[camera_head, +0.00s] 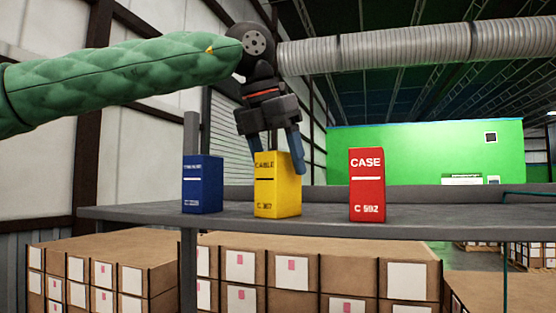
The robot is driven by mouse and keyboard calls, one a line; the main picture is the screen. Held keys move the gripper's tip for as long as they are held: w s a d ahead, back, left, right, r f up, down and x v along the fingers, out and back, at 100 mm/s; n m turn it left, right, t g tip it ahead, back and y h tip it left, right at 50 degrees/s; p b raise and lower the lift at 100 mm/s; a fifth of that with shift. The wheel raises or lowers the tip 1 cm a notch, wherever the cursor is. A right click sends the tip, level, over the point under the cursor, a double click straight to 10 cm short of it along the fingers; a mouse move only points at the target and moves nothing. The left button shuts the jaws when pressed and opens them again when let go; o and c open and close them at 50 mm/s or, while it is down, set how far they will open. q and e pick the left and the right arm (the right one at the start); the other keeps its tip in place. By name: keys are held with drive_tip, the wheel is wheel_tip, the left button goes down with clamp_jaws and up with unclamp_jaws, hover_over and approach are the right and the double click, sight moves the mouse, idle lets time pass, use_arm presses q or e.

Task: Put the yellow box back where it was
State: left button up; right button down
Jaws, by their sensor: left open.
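The yellow box (279,187) stands upright on the grey shelf (330,221), in the middle of three boxes. My left gripper (279,162) comes down from above with its fingers spread at the top of the yellow box. One blue finger is at the box's upper left and the other passes in front of its upper right side. The gripper is open; I cannot tell whether a finger touches the box. My right gripper is not in view.
A blue box (202,184) stands left of the yellow box and a red box (367,185) stands right of it, both upright. A grey post (192,132) rises behind the blue box. Stacked cartons (320,270) lie below the shelf. The shelf's right part is clear.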

use_arm(q)
drive_tip(key=shift+r, duration=0.15)
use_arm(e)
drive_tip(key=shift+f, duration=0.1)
use_arm(q)
drive_tip(key=shift+a+r, duration=0.1)
drive_tip(key=shift+r, duration=0.15)
drive_tip(key=shift+s+r, duration=0.2)
drive_tip(key=shift+r, duration=0.15)
drive_tip(key=b+v, duration=0.3)
drive_tip(key=v, duration=0.7)
drive_tip(key=shift+a+r, duration=0.2)
drive_tip(key=shift+r, duration=0.1)
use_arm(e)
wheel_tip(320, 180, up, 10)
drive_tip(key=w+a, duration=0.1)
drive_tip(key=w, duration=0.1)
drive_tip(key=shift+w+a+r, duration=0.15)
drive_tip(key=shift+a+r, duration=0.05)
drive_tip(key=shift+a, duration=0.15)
use_arm(q)
drive_tip(key=shift+f, duration=0.15)
